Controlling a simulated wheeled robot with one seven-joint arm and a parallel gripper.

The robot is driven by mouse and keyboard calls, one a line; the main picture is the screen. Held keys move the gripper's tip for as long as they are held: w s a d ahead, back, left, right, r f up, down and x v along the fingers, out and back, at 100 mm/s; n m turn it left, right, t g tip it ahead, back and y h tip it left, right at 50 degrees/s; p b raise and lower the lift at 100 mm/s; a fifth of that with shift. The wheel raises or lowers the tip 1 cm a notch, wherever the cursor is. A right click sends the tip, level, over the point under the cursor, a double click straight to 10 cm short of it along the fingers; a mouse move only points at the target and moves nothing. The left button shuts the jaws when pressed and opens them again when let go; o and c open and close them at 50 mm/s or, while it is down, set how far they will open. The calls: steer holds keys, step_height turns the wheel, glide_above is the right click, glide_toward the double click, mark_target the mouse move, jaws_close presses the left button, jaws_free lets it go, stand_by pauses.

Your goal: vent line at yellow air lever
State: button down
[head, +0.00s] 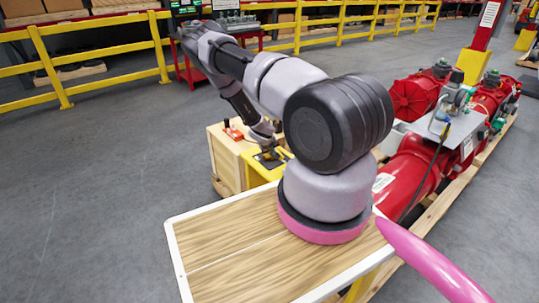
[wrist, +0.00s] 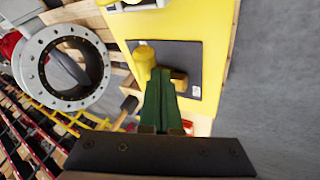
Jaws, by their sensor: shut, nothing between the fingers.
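The yellow air lever (wrist: 143,60) stands on a black plate (wrist: 190,52) fixed to a yellow panel (wrist: 215,25). A brass-coloured fitting (wrist: 179,82) is beside it on the plate. My gripper (wrist: 161,74) has its green fingers shut together with nothing between them. The fingertips are over the plate, just right of the yellow lever and partly in front of the fitting. I cannot tell whether they touch either. In the head view my gripper (head: 268,154) is low over the yellow-topped stand (head: 256,175), and the lever is hidden there.
A wooden crate (head: 226,158) with an orange-red handle (head: 232,131) adjoins the yellow stand. Red valve actuators (head: 408,170) lie on a pallet at right. A wood-topped table (head: 225,265) is in front. Yellow railings (head: 100,55) run behind. The grey floor at left is clear.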

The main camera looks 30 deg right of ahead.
steer(key=shift+s+d+n, duration=0.15)
steer(key=shift+d+n, duration=0.3)
steer(key=shift+n, duration=0.05)
steer(key=shift+s+d, duration=0.1)
steer(key=shift+d, duration=0.3)
